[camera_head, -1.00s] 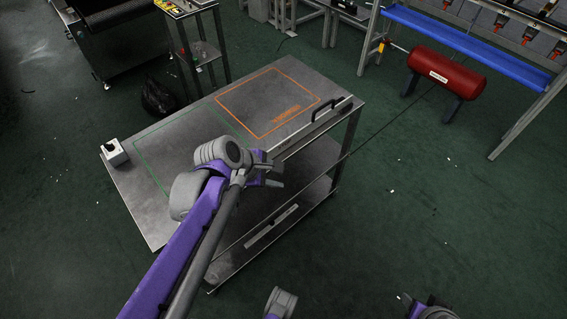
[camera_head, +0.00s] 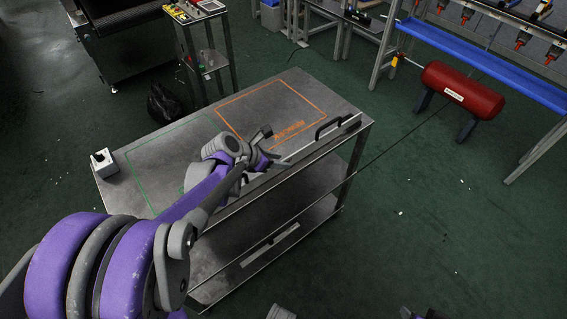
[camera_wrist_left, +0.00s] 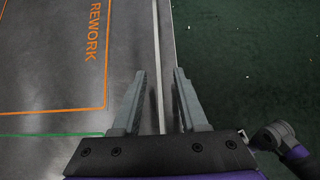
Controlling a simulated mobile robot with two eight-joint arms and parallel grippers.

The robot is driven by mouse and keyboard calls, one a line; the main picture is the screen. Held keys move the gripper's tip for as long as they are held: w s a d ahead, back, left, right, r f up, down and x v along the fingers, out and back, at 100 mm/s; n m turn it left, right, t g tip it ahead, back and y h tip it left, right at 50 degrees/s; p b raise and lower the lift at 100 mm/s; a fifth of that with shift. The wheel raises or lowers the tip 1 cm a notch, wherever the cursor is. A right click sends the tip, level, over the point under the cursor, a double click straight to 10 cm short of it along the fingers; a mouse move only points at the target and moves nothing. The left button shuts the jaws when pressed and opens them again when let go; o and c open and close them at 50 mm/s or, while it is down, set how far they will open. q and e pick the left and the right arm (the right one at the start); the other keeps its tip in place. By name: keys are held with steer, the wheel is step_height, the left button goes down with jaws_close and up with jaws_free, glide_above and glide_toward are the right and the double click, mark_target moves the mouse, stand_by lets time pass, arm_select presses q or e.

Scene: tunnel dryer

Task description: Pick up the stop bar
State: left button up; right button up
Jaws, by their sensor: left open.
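A narrow pale metal bar (camera_head: 318,140), which looks like the stop bar, runs along the right long edge of the grey cart top (camera_head: 170,150). In the left wrist view the thin strip (camera_wrist_left: 158,75) runs lengthwise between my fingers. My left gripper (camera_head: 273,148) is over that edge, short of the black handle (camera_head: 337,125). Its fingers (camera_wrist_left: 160,85) are open, one on each side of the strip, with nothing gripped. I cannot tell how high they are above it. My left forearm hides the near part of the edge.
An orange outline marked REWORK (camera_head: 288,130) and a green outline are on the cart top. A small white box (camera_head: 104,163) stands at its left corner. Lower shelves hold a pale slotted strip (camera_head: 270,245). A red tank (camera_head: 462,95) and blue-shelved rack stand at right.

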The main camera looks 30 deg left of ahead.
arm_select(q)
steer(key=x, duration=0.2)
steer(key=shift+w+f, duration=0.25)
steer(key=shift+f, duration=0.05)
jaws_close()
steer(key=shift+r, duration=0.1)
stand_by(1.1)
